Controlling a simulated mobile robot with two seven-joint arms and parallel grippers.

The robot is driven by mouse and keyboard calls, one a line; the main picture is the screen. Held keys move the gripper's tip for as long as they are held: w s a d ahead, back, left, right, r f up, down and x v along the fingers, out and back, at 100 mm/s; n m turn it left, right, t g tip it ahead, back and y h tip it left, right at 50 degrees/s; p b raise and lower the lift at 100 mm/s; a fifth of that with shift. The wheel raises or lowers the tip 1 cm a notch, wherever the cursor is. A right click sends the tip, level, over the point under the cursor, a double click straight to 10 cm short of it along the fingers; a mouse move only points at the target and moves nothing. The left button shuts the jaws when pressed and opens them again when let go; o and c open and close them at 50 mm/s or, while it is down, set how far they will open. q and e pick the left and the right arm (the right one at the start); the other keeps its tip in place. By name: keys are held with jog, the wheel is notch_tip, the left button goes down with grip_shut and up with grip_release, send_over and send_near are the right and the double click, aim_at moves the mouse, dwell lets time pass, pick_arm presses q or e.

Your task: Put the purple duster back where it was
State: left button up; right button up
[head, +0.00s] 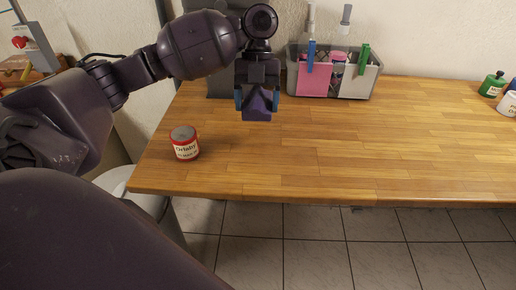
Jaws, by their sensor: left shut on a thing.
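My left gripper (257,99) points down over the back left part of the wooden table (330,150). It is shut on the purple duster (258,107), a small purple piece showing between and below the blue-edged fingers. The upper part of the duster is hidden by the gripper. I cannot tell whether its lower edge touches the tabletop. My right gripper is not in view.
A grey and pink caddy (356,86) with brushes and blue and green items stands right of the gripper against the wall. A red jar (184,143) is at the table's left front. Bottles (492,85) stand far right. The middle is clear.

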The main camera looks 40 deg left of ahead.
pick_arm(q)
send_over(257, 160)
jog(key=w, duration=0.1)
jog(key=f, duration=0.8)
jog(key=shift+w+a+b, duration=0.1)
jog(key=shift+a+b, duration=0.2)
jog(key=shift+a, duration=0.05)
jog(key=shift+f, duration=0.7)
notch_tip(257, 160, down, 5)
jog(key=shift+r+b, duration=0.15)
jog(key=shift+b, duration=0.15)
jog(key=shift+f, duration=0.25)
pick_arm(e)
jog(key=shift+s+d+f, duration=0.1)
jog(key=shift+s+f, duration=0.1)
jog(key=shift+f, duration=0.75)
